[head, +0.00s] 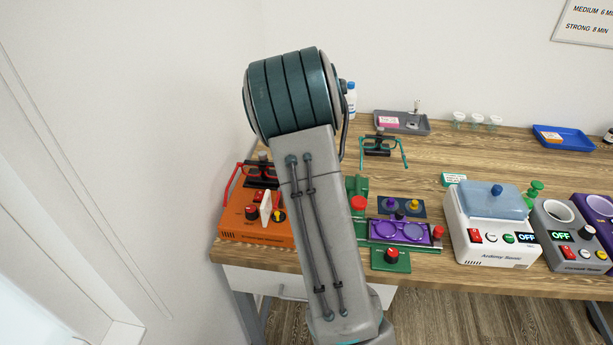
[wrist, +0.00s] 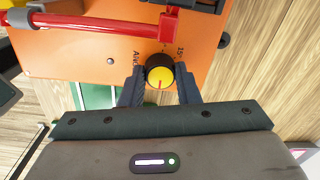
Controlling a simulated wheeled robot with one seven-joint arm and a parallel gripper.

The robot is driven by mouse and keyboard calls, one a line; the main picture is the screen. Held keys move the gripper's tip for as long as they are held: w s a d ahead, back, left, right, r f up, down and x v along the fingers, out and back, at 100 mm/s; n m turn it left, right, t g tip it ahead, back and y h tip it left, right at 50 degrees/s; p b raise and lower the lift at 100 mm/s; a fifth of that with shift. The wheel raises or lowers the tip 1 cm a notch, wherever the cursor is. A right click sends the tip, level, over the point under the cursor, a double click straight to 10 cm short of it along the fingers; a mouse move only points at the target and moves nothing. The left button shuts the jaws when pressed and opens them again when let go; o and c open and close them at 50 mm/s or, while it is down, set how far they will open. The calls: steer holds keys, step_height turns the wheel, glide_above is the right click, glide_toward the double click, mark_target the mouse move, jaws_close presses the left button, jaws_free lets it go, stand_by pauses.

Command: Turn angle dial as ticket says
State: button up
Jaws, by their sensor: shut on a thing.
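In the wrist view an orange machine (wrist: 80,65) carries a round black dial with a yellow cap (wrist: 159,77). A thin red mark shows on the cap, toward my gripper's side. Printed lettering beside the dial seems to read "15" and "Angle", partly cut off. My gripper (wrist: 160,88) is shut on the dial, one dark finger on each side. In the head view the orange machine (head: 262,236) stands at the bench's left end, and its yellow dial (head: 279,215) shows beside my arm. My gripper is hidden there. A small green-edged card (head: 454,179) lies on the bench, its text unreadable.
A red bar (wrist: 90,22) crosses the machine close to the dial. Right of my arm stand a purple-framed lens device (head: 440,233), a white device with a blue lid (head: 490,222) and a grey device (head: 560,235). Glasses (head: 381,143) and trays lie farther back.

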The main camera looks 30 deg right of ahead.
steer(key=shift+w+r, duration=0.1)
steer(key=o, duration=1)
steer(key=r, duration=1.3)
steer(key=shift+s+a+r+b, duration=0.1)
steer(key=shift+s+r+b, duration=0.15)
steer(key=shift+r+b, duration=0.15)
steer(key=s+a+f+n+t, duration=0.1)
steer(key=s+a+n, duration=0.4)
steer(key=s+n, duration=0.2)
steer(key=s+a+f+n, duration=0.1)
steer(key=s+a+n, duration=0.4)
steer(key=s+n, duration=0.3)
steer(key=s+a+n+t, duration=0.1)
steer(key=s+a+n, duration=0.4)
steer(key=s, duration=0.5)
steer(key=shift+s+a+f+n+t, duration=0.15)
steer(key=shift+f+n, duration=0.05)
steer(key=shift+n, duration=0.4)
steer(key=shift+s+a+f+n+t, duration=0.1)
steer(key=shift+s+f+n+t, duration=0.1)
steer(key=shift+n, duration=0.4)
